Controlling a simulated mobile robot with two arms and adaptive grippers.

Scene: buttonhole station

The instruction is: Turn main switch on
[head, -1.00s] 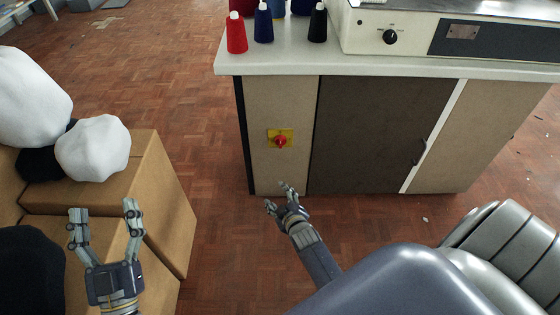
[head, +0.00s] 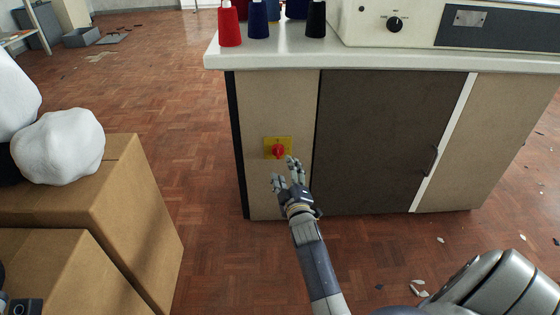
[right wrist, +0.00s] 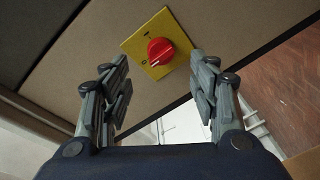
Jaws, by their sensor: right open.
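The main switch is a red rotary knob (head: 278,152) on a yellow plate (head: 268,143), on the beige cabinet's front panel. In the right wrist view the knob (right wrist: 160,51) shows between the fingertips, ahead of them, with small dark marks on the plate (right wrist: 135,45). Which mark the knob points to is hard to tell. My right gripper (head: 284,169) is open and empty, just below the switch in the head view. The wrist view shows its two fingers (right wrist: 159,65) apart, with the knob not gripped. Only a bit of my left gripper (head: 20,306) shows at the bottom left corner; its fingers are mostly cut off.
The cabinet's white worktop (head: 270,61) overhangs above the switch and carries several thread cones and a cream machine (head: 385,10) with a black dial. Cardboard boxes (head: 135,200) with white bundles (head: 58,145) stand at left. Bare parquet floor (head: 200,120) lies between boxes and cabinet.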

